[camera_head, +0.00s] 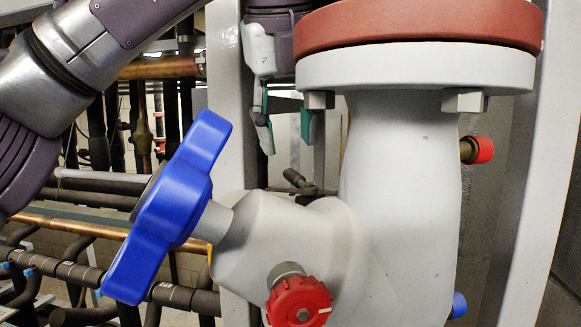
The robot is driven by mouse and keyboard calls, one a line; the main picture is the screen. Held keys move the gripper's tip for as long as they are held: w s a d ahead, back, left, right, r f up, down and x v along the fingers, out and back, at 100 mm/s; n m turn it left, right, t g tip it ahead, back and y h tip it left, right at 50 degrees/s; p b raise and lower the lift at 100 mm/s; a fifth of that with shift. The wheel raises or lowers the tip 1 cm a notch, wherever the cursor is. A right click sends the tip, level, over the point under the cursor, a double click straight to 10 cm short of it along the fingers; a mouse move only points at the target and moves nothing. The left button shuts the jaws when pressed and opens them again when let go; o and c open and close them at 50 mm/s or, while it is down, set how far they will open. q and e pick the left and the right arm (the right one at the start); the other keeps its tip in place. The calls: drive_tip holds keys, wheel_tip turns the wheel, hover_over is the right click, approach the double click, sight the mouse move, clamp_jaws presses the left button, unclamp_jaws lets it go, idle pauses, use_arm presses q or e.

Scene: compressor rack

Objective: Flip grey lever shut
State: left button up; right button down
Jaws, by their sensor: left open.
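A small dark grey lever (297,181) shows behind the large pale grey valve body (400,180). Its lower part is hidden by the valve body, so I cannot tell its full shape or whether it is open or shut. My left gripper (286,130) hangs fingers down above the lever, apart from it in the picture. It is open with nothing between its fingers. Its right side is partly hidden by the flange. My right gripper is not in view.
A blue handwheel (172,205) juts out at left front, and a red knob (299,301) sits below. The red-brown and white flange (415,65) stands close right of the gripper. A grey upright post (232,120) is just left of it. Pipes fill the left background.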

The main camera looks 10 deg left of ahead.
sight(292, 171)
use_arm(q)
drive_tip(key=x, duration=0.4)
drive_tip(key=shift+s+d, duration=0.1)
drive_tip(key=shift+d, duration=0.1)
drive_tip(key=shift+w+a+f, duration=0.2)
drive_tip(key=shift+a+f, duration=0.05)
drive_tip(key=shift+f, duration=0.2)
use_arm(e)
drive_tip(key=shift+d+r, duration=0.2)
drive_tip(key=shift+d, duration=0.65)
use_arm(q)
drive_tip(key=shift+d, duration=0.1)
drive_tip(key=shift+d, duration=0.1)
drive_tip(key=c, duration=0.5)
drive_tip(key=shift+c, duration=1.1)
clamp_jaws()
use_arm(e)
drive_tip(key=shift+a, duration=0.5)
